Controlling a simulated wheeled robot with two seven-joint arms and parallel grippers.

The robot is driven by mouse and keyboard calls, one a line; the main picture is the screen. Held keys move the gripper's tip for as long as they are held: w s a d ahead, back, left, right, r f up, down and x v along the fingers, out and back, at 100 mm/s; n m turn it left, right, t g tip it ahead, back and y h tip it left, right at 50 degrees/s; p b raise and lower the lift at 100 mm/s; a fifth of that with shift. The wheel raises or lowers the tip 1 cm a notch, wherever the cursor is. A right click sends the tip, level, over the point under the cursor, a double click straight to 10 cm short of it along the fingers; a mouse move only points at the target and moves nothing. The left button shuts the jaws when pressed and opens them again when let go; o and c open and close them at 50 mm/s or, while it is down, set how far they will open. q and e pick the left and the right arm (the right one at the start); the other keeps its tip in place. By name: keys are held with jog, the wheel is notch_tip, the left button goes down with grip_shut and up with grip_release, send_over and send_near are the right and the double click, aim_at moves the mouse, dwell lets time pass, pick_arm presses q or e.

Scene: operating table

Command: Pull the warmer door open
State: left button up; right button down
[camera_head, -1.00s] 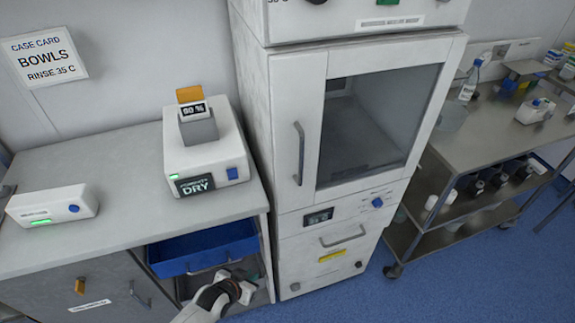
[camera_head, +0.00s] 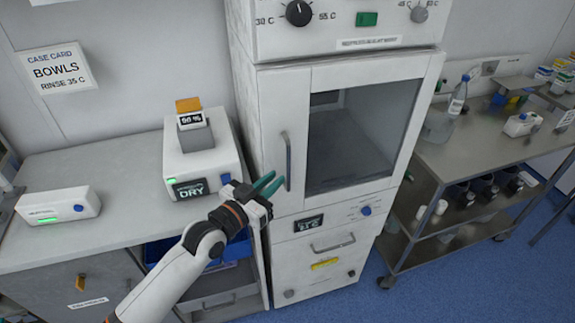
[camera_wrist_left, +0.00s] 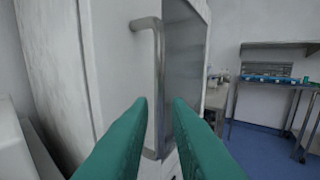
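The warmer door (camera_head: 358,130) is the white-framed door with a dark glass pane on the tall white cabinet. It looks shut. Its grey vertical bar handle (camera_head: 287,161) is on the door's left side. My left gripper (camera_head: 270,183), with green fingers, is just left of the handle's lower end in the head view. In the left wrist view its fingers (camera_wrist_left: 160,102) are apart, with the handle (camera_wrist_left: 157,70) showing in line with the gap between them. I cannot tell whether they touch it. My right gripper is not in view.
A white device reading DRY (camera_head: 202,160) stands on the left counter (camera_head: 100,220), close to my left arm. A blue tray (camera_head: 165,252) shows below the counter. A metal cart (camera_head: 465,160) with bottles stands right of the cabinet. Blue floor is free in front.

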aim_at(287, 169)
pick_arm(q)
jog(key=x, duration=0.6)
jog(key=shift+w+d+p, duration=0.15)
jog(key=shift+p, duration=0.15)
grip_shut()
